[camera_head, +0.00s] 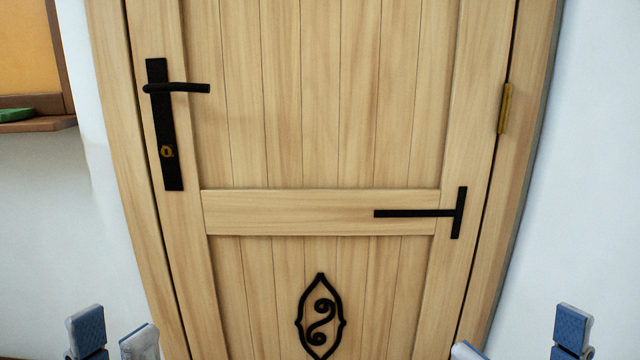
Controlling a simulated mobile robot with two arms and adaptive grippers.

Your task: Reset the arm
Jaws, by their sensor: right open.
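My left gripper (113,338) is at the bottom left edge of the head view. Its two blue-and-grey fingertips show a narrow gap, but the rest is cut off, so how far it is open is unclear. My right gripper (519,341) is at the bottom right edge, with its fingertips wide apart and nothing seen between them. Both grippers are low in front of the wooden door (330,120), and I see neither touching it. The arms themselves are out of the picture.
The door is shut, with a black lever handle (180,88) at the upper left and a brass hinge (504,108) at the right. A black T-shaped strap (420,213) and a scroll ornament (321,317) are on it. White walls (590,170) flank it. A wooden ledge (40,124) is at the left.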

